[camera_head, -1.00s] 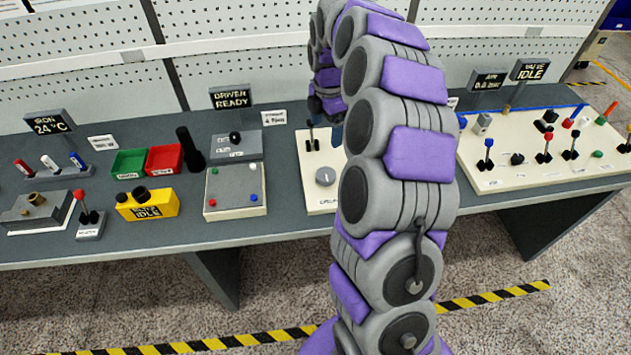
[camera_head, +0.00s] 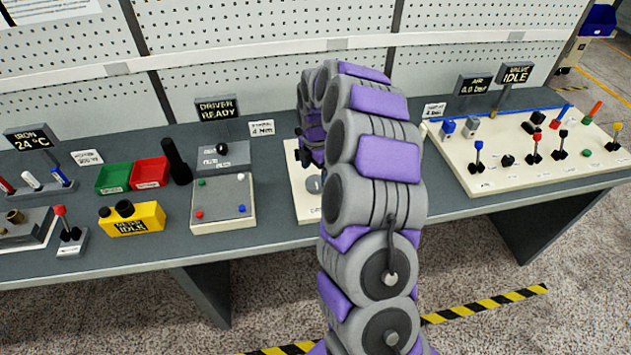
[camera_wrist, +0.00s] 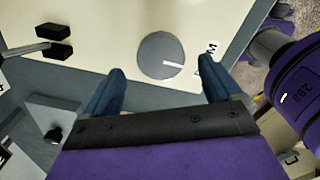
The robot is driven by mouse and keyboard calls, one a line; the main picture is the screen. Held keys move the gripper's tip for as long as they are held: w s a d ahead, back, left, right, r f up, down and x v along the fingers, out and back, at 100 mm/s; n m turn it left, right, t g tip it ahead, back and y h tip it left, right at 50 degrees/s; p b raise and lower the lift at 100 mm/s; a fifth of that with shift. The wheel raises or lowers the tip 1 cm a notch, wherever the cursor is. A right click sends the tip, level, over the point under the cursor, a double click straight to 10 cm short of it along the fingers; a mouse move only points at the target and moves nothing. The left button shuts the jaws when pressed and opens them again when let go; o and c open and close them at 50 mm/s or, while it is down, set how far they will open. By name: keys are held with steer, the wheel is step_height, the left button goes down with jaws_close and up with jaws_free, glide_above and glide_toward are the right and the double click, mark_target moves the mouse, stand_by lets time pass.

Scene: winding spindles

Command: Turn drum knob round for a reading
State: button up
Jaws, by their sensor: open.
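The drum knob (camera_wrist: 160,56) is a round grey dial with a white pointer line, set on a cream panel (camera_wrist: 110,25) in the wrist view. The line points right in that view. My gripper (camera_wrist: 160,82) is open, its two blue fingers spread to either side below the knob, with nothing between them. I cannot tell how high the fingers are above the panel. In the head view the knob (camera_head: 314,184) shows only in part at the edge of my arm, which hides most of the panel. The gripper fingers are hidden there.
Black switch parts (camera_wrist: 54,40) stand on the panel left of the knob in the wrist view. In the head view, a grey driver box (camera_head: 222,158) stands left of the panel, and a cream valve board (camera_head: 500,176) with several levers lies to the right.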

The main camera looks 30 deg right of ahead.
mark_target(316, 181)
steer(key=shift+f+b, duration=0.3)
steer(key=shift+f, duration=1.55)
steer(key=shift+c, duration=0.2)
steer(key=c, duration=1)
steer(key=shift+r, duration=0.1)
